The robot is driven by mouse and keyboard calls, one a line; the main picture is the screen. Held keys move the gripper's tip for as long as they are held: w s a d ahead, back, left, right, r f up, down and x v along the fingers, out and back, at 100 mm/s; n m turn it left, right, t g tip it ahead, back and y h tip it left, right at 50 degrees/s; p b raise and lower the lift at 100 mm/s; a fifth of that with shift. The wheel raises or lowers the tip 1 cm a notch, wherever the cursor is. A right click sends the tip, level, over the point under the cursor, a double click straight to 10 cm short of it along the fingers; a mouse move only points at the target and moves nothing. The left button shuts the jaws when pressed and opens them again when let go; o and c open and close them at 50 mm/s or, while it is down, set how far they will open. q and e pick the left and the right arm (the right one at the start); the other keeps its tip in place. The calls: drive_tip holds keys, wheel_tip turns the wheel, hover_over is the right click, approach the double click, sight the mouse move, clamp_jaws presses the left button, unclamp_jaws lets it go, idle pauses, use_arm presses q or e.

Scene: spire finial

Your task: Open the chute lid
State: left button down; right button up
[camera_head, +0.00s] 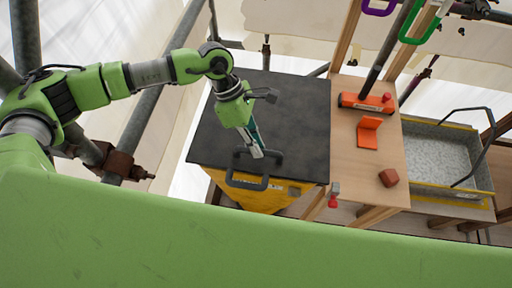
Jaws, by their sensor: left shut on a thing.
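The chute lid (295,115) is a dark grey, flat panel in the middle of the head view. It lies over the yellow chute (262,197), whose body shows below the lid's near edge. The fingers partly hide the grip point. No gap under the lid can be made out from this angle. My right gripper is not in view.
A wooden table (345,185) stands right of the chute, with an orange tool (365,103), an orange bracket (369,132) and a red-brown block (388,177). A grey tray (440,155) with a raised bar handle is further right. Scaffold poles (150,105) stand at left.

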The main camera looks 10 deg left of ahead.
use_arm(q)
drive_tip(key=w+r+g+b, duration=0.1)
drive_tip(key=w+r, duration=0.4)
drive_tip(key=r, duration=0.4)
drive_tip(key=w+r+g+b, duration=0.1)
drive_tip(key=w+r+b, duration=0.1)
drive_tip(key=w+r, duration=0.3)
drive_tip(key=shift+w+r, duration=0.2)
drive_tip(key=shift+r, duration=1.85)
drive_tip(key=shift+n, duration=0.3)
